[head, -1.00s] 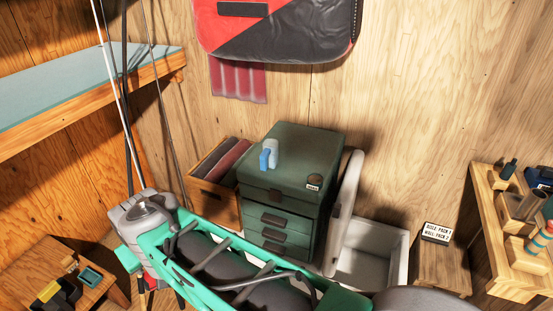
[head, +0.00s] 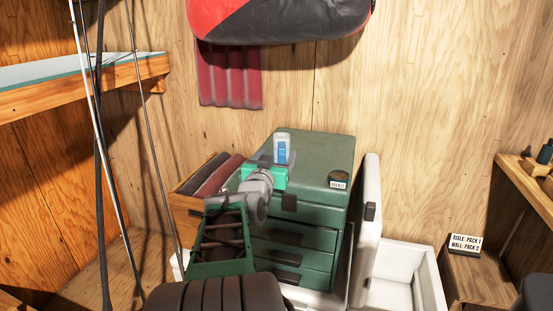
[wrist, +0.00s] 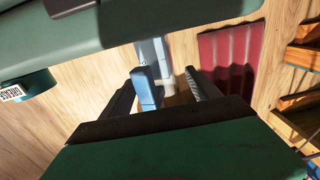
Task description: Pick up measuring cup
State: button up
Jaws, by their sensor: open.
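The measuring cup (head: 282,146), pale with a blue front, stands on top of the green drawer cabinet (head: 322,150), near its left side. In the wrist view the cup (wrist: 153,52) appears beyond the jaws, with its blue handle (wrist: 146,90) toward me and between the fingers. My gripper (head: 268,163) is at the cabinet top, just in front of the cup, and partly covers its lower part. In the wrist view my gripper (wrist: 160,78) is open, with one finger on either side of the handle. I cannot tell whether either finger touches it.
A small dark grease tin (head: 339,179) stands on the cabinet top to the right. A wooden box of rolled cloth (head: 228,170) is left of the cabinet. An open white cooler (head: 415,262) is at right. Rods lean at left.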

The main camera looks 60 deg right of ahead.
jog(key=d, duration=0.2)
jog(key=w+d, duration=0.1)
jog(key=shift+d+f, duration=0.1)
jog(key=shift+d, duration=0.25)
grip_shut()
dwell(0.4)
